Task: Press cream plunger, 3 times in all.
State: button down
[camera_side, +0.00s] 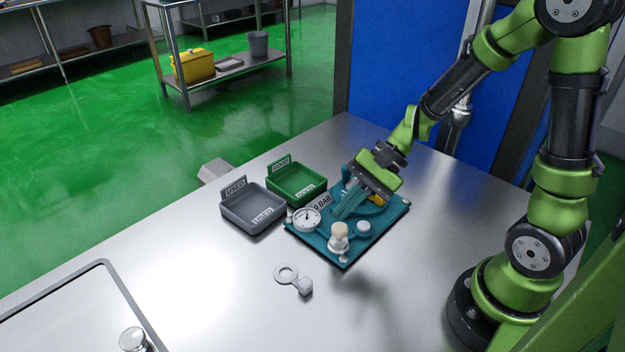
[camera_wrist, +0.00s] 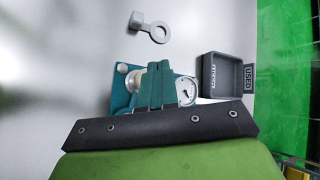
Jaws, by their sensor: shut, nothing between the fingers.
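The cream plunger (camera_side: 340,231) is a pale cream knob on a light metal collar, upright at the front corner of a teal plate (camera_side: 318,248). In the wrist view my gripper's fingers (camera_wrist: 159,66) stand side by side and hide part of the plate. How high the fingertips are above the plate is hard to tell.
A round dial gauge (camera_side: 306,219), a "BAR" label (camera_side: 322,202) and a round pale button (camera_side: 364,227) sit on the plate. A grey "USED" tray (camera_side: 238,219) and a green "GOOD" tray (camera_side: 282,192) stand left. A grey ringed tool (camera_side: 287,273) lies in front; the table around it is clear.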

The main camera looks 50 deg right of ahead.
aim_at(345, 225)
jog(key=shift+r, duration=2.05)
dwell(0.9)
notch_tip(345, 225, up, 4)
jog(key=shift+f, duration=0.1)
jog(key=shift+f, duration=0.15)
jog(key=shift+f, duration=4.3)
jog(key=shift+f, duration=0.1)
jog(key=shift+f, duration=0.3)
